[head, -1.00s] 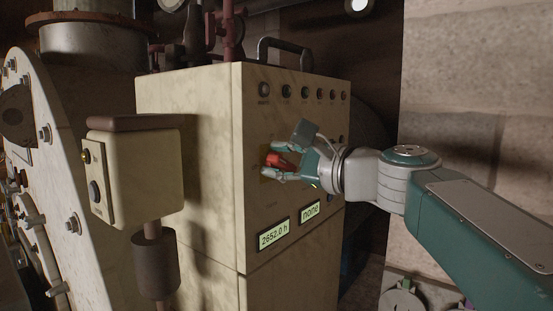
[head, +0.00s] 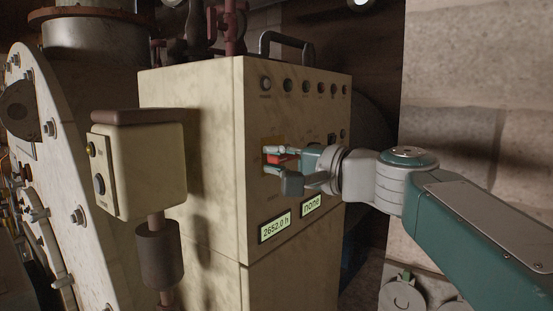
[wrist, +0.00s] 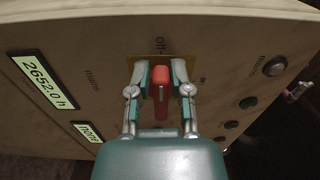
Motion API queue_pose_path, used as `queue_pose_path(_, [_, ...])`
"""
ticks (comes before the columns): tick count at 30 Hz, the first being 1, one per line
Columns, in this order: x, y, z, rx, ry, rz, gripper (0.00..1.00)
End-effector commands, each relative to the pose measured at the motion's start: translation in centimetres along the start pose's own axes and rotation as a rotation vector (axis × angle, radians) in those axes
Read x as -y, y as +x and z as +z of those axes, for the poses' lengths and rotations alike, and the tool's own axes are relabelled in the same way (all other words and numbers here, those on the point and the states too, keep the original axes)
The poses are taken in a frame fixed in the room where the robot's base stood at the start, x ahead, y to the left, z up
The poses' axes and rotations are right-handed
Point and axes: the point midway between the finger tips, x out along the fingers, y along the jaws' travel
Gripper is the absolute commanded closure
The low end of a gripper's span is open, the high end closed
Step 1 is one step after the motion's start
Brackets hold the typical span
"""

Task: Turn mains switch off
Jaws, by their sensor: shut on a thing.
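The mains switch's red handle (head: 283,158) sits on a yellow plate on the front of the cream cabinet (head: 190,110). My gripper (head: 270,160) is shut on this handle, one finger above and one below it. In the wrist view the red handle (wrist: 161,88) stands between the two fingertips (wrist: 160,78), in line with the "off" label (wrist: 160,46) at the plate's edge. An "on" label (wrist: 203,80) is beside the plate, and "mains" (wrist: 92,78) is printed on the other side. The handle's base is partly hidden by the fingers.
A row of round lamps (head: 287,86) runs above the switch; two lit displays (head: 275,227) sit below it. A cream control box (head: 148,165) on a post stands in front at left. A stone wall (head: 475,100) is at right.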

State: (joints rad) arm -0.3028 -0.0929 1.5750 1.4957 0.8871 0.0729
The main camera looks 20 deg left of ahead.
Motion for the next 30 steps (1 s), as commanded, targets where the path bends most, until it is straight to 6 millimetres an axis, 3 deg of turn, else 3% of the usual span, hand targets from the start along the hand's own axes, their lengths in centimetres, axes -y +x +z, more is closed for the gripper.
queue_pose_path(1, [-0.48,0.08,-0.71,-0.017,0.002,0.006,1.00])
queue_pose_path(13, [-0.42,0.06,-0.90,-0.019,-0.004,0.004,1.00])
queue_pose_path(14, [-0.41,0.06,-0.91,-0.019,-0.004,0.004,0.65])
queue_pose_path(15, [-0.40,0.06,-0.92,-0.019,-0.004,0.004,0.48])
queue_pose_path(30, [-0.14,-0.03,-0.30,-0.010,-0.007,0.001,0.46])
